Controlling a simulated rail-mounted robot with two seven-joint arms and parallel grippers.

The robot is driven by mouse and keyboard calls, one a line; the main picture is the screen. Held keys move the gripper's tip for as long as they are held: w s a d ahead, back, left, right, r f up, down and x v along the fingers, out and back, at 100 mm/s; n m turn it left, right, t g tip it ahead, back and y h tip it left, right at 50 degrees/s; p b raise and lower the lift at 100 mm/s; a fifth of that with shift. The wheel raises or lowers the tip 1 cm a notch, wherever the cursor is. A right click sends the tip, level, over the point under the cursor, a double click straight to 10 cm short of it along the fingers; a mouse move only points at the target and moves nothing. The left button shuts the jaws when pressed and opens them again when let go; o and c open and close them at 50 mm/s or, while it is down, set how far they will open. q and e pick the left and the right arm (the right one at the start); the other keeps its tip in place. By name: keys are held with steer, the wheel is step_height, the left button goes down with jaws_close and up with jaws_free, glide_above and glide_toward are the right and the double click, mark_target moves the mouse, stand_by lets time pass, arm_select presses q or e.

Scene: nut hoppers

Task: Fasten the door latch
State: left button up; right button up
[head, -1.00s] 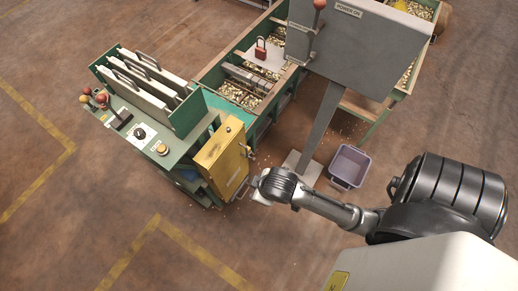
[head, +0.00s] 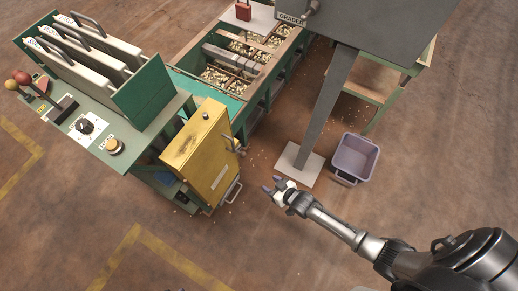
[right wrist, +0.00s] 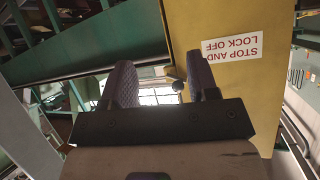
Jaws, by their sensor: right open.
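A yellow cabinet (head: 195,145) stands at the end of the green machine. A grey latch handle (head: 231,146) sits on its right-hand edge. A pale bar handle (head: 233,192) shows low beside it. Whether the door is fully closed is hard to tell. My right gripper (head: 279,189) is open and empty, to the right of the cabinet and apart from it. In the right wrist view its two fingers (right wrist: 162,85) point toward the yellow panel (right wrist: 215,20), which has an upside-down "STOP AND LOCK OFF" label (right wrist: 231,47). My left gripper is out of view.
The green control desk (head: 90,125) is left of the cabinet. Hopper trays (head: 266,51) with nuts lie behind. The floor in front is clear.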

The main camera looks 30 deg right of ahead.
mark_target(243, 157)
step_height(243, 157, up, 6)
steer(key=w+m+t+y, duration=0.1)
steer(key=t+y, duration=0.1)
steer(key=t, duration=0.3)
steer(key=shift+m+t, duration=0.3)
steer(key=shift+r+b+x, duration=0.2)
steer(key=shift+b+x, duration=0.7)
steer(key=shift+x, duration=1.5)
steer(key=shift+r+b+x, duration=0.15)
steer(key=shift+b+x, duration=0.7)
steer(key=shift+x, duration=1.5)
steer(key=shift+r+b+x, duration=0.2)
steer(key=shift+b+x, duration=0.7)
steer(key=shift+x, duration=1.5)
steer(key=shift+s+a, duration=0.1)
steer(key=shift+c, duration=0.4)
steer(key=c, duration=0.8)
steer(key=n, duration=0.3)
steer(key=shift+a+f, duration=0.15)
steer(key=shift+f, duration=0.25)
steer(key=shift+f+n+t+y+b, duration=0.3)
steer(key=shift+n+t+y+b, duration=0.1)
steer(key=shift+n, duration=0.8)
